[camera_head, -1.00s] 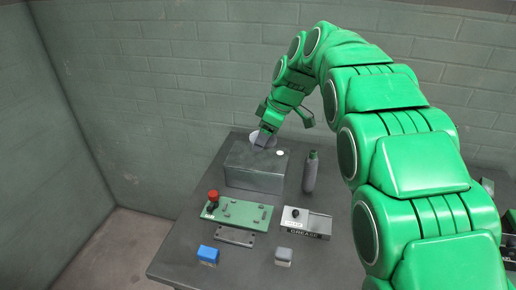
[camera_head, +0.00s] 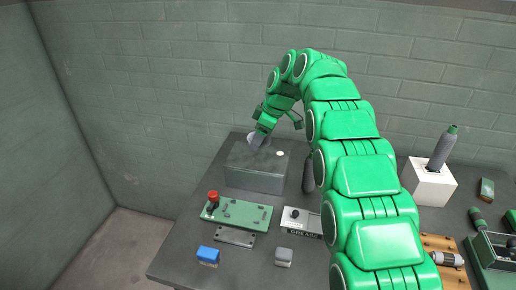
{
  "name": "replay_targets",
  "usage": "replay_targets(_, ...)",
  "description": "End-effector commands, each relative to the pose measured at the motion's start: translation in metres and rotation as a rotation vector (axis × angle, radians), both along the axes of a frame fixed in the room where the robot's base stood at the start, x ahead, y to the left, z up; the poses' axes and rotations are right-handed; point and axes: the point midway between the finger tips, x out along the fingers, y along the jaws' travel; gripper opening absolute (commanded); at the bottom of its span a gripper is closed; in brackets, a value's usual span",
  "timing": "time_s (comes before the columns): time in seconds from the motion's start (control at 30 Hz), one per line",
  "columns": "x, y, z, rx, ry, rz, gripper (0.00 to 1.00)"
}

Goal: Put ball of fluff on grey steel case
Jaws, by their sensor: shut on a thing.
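The grey steel case (camera_head: 255,181) is a dark box on the table's back left part. A small white round spot (camera_head: 280,153) shows on its top at the right. My gripper (camera_head: 257,140) points down over the back of the case and is shut on a pale whitish thing, which I take to be the ball of fluff (camera_head: 251,136). The ball is partly hidden by the fingers. I cannot tell whether it touches the case top.
A green board with a red knob (camera_head: 213,197), a grease box (camera_head: 301,221), a blue block (camera_head: 208,255) and a grey block (camera_head: 283,256) lie in front. My arm partly hides a dark bottle (camera_head: 308,176). A white holder (camera_head: 428,186) stands at right.

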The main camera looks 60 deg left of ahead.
Motion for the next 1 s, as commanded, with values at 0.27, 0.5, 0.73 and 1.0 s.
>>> replay_targets(0.27,0.006,0.014,-0.019,-0.002,0.002,0.000,0.32)
replay_targets(0.5,0.008,0.016,-0.023,-0.003,0.002,0.000,0.32)
replay_targets(0.73,0.009,0.019,-0.028,-0.004,0.001,0.001,0.32)
replay_targets(1.0,0.009,0.022,-0.037,-0.005,0.002,0.000,0.32)
